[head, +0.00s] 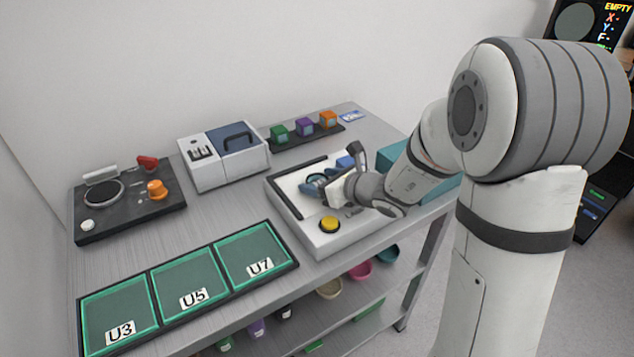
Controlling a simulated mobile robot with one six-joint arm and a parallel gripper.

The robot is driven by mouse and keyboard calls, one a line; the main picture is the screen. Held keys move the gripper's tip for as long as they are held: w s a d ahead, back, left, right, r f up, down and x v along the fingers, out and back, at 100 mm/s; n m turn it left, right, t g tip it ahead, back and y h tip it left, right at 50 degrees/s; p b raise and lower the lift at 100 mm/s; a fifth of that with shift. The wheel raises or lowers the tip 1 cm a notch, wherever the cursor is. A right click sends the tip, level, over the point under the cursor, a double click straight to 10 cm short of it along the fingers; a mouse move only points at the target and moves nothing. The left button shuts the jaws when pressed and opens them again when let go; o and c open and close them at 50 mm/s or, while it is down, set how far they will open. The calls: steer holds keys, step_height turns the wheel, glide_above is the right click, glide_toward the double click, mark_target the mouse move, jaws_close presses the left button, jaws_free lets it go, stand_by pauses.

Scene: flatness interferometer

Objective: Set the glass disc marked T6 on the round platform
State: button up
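No disc with a readable T6 mark shows. My gripper (320,187) is low over the white instrument base (333,243), left of my wrist. Small blue and dark round parts show at its fingertips; I cannot tell whether they are fingers, a disc or part of the instrument. Its opening is too small and covered to judge. A round grey plate with a dark rim (103,193) is on the black unit (140,222) at the left. Any round platform on the white base is hidden or unclear behind my gripper.
The white base carries a yellow button (329,224). Green trays labelled U3 (108,308), U5 (181,272) and U7 (248,247) line the front edge. A white box with a blue lid (226,158) and a rack of coloured blocks (308,130) stand behind. A screen (590,22) reads EMPTY.

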steer(key=c, duration=1)
